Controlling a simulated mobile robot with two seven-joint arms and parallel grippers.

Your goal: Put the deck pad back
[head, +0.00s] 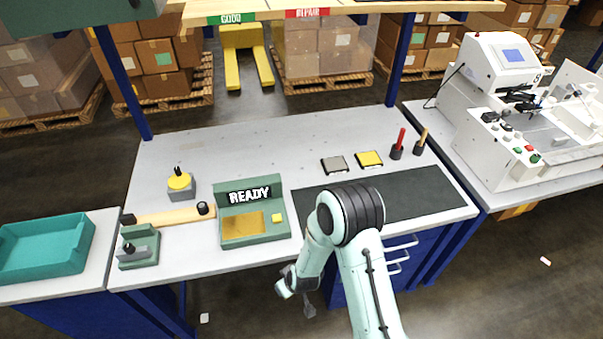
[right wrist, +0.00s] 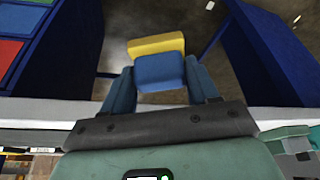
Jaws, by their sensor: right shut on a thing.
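My right gripper (head: 296,289) hangs below the front edge of the workbench (head: 255,140) in the head view. In the right wrist view my right gripper (right wrist: 160,82) is shut on a blue-and-yellow block (right wrist: 159,70), with one finger on each side. The block's near face is blue and its far part yellow; I cannot tell whether it is the deck pad. The head view does not show the block clearly. A grey pad (head: 334,164) and a yellow pad (head: 369,159) lie flat on the bench. My left gripper is out of view.
A green READY unit (head: 252,197) stands at the bench front, with a dark mat (head: 405,196) to its right. Two upright tools, red (head: 398,143) and tan-handled (head: 421,141), stand behind the mat. A white machine (head: 500,70) is right, a teal tray (head: 42,248) left.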

